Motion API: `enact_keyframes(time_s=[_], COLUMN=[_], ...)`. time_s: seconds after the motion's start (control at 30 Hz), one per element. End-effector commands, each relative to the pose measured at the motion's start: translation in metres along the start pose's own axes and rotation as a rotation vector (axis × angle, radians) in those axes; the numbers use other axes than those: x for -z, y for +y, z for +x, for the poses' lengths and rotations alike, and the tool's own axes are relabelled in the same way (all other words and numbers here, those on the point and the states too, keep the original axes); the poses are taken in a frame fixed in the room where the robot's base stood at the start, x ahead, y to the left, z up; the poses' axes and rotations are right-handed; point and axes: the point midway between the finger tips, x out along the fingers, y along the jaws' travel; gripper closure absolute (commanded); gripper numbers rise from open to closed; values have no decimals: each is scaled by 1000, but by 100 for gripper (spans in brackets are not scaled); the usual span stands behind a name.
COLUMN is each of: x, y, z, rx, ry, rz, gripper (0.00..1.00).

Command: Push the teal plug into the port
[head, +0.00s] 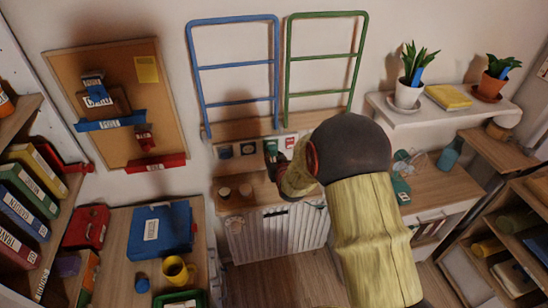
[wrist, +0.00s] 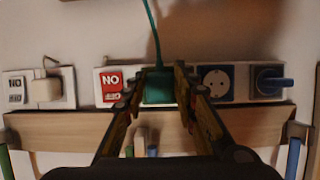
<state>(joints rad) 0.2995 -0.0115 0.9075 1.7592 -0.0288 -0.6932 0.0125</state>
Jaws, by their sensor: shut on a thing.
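The teal plug (wrist: 158,86) is between the two fingers of my gripper (wrist: 160,90) in the wrist view, and a teal cord (wrist: 152,35) runs up from it. My gripper is shut on the plug. The plug is in front of the white socket strip (wrist: 238,72) on the wall. The port behind it is hidden by the plug and fingers, so I cannot tell how far in the plug sits. In the head view my gripper (head: 275,165) is at the wall strip, with the teal plug (head: 270,147) small and dark at its tip.
In the wrist view, a red cover marked NO (wrist: 111,84) and an empty blue-framed socket (wrist: 215,83) flank the plug. A blue plug (wrist: 270,82) and a white plug (wrist: 46,90) are farther out.

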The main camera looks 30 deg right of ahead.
Motion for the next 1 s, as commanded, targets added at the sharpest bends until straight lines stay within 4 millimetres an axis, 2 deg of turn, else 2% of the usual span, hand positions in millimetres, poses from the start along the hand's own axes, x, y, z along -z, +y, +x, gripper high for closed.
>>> enact_keyframes(time_s=[0.57, 0.6, 1.0], x=[4, 4, 4], y=[0, 0, 0], z=[10, 10, 9], rx=[0, 0, 0], ry=[1, 1, 0], rz=[0, 0, 0], gripper=[94, 71, 51])
